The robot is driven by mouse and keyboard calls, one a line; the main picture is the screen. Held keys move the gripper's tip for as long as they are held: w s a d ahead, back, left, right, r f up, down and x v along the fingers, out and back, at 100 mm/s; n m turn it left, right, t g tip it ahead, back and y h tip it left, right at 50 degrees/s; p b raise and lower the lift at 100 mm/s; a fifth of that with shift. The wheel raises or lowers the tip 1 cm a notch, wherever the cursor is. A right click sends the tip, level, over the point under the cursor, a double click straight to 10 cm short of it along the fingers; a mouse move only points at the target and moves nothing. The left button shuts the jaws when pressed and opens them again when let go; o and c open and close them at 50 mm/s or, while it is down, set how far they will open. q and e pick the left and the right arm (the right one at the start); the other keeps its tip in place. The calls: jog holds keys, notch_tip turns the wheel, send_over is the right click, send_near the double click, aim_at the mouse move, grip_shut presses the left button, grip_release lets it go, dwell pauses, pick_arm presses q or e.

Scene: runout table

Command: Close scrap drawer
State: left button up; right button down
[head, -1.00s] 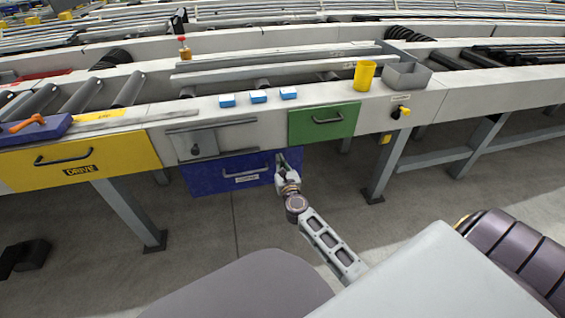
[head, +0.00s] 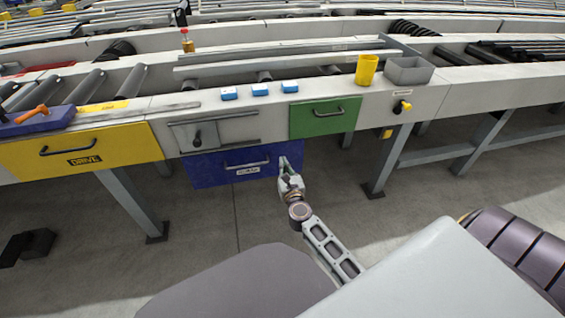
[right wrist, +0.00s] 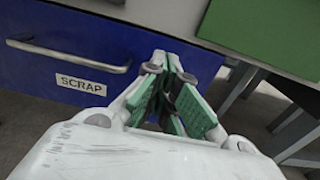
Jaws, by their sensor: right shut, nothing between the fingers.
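The scrap drawer has a blue front (head: 210,171) and sits low under the conveyor frame, below a grey panel. Its bar handle (head: 246,164) and white label are uncovered; the label reads SCRAP in the right wrist view (right wrist: 81,84). My right gripper (head: 285,164) is shut and empty at the right end of the blue front, right of the handle and not around it. In the right wrist view its green-padded fingertips (right wrist: 170,62) are together against or just before the blue face; I cannot tell whether they touch. How far the drawer stands out is unclear. My left gripper is out of view.
A green drawer (head: 316,123) is above and right of the gripper. A yellow DRIVE drawer (head: 60,152) is at the left. A grey table leg (head: 388,160) stands to the right. The floor below the blue drawer is clear.

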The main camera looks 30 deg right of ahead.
jog(key=v, duration=0.6)
dwell(0.3)
jog(key=shift+s, duration=0.1)
dwell(0.4)
